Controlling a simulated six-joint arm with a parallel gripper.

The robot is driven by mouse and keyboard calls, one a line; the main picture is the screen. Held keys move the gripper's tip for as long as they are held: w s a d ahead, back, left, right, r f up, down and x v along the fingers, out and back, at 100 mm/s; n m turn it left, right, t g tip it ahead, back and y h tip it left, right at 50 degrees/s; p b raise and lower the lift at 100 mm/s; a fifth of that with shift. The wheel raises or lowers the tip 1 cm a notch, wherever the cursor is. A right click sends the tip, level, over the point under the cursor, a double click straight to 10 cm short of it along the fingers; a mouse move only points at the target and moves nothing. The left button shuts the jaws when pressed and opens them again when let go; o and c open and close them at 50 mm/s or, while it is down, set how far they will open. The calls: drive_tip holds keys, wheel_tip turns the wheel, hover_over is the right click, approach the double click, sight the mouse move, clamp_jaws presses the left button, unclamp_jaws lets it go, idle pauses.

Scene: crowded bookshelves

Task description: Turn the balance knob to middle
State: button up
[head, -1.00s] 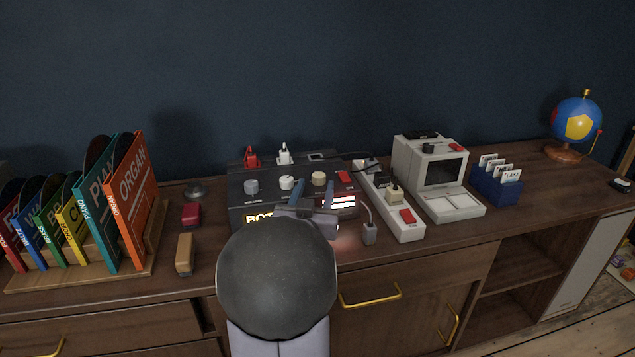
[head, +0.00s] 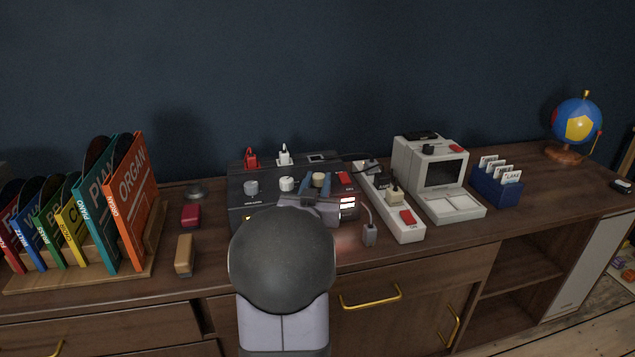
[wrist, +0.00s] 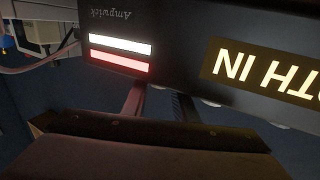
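A dark amplifier box (head: 238,208) stands on the cabinet top against the wall. Its top carries a grey knob (head: 251,187) on the left, a white knob (head: 287,184) in the middle and a beige knob (head: 319,180) on the right. The knob labels are too small to read. My gripper (head: 319,187) has its fingers on either side of the beige knob, close together and apparently shut on it. The wrist view shows both fingers (wrist: 160,103) narrowly spaced against the amplifier front (wrist: 178,60); the knob is hidden there.
A red switch (head: 345,178) sits just right of the beige knob. Red (head: 251,158) and white (head: 284,155) plugs stand behind the knobs. A power strip (head: 402,218) and a grey computer (head: 440,180) stand to the right, a record rack (head: 150,245) to the left.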

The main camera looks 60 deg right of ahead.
drive_tip(key=shift+w+r, duration=0.1)
drive_tip(key=shift+w+m+g+h, duration=0.1)
drive_tip(key=shift+m+g+h, duration=0.2)
drive_tip(key=shift+m+g, duration=0.3)
drive_tip(key=shift+g, duration=0.3)
drive_tip(key=shift+g+p, duration=0.3)
drive_tip(key=o, duration=1.1)
drive_tip(key=shift+c, duration=0.2)
drive_tip(key=shift+a, duration=0.1)
drive_tip(key=v, duration=0.7)
drive_tip(key=shift+p, duration=0.35)
drive_tip(key=shift+a, duration=0.1)
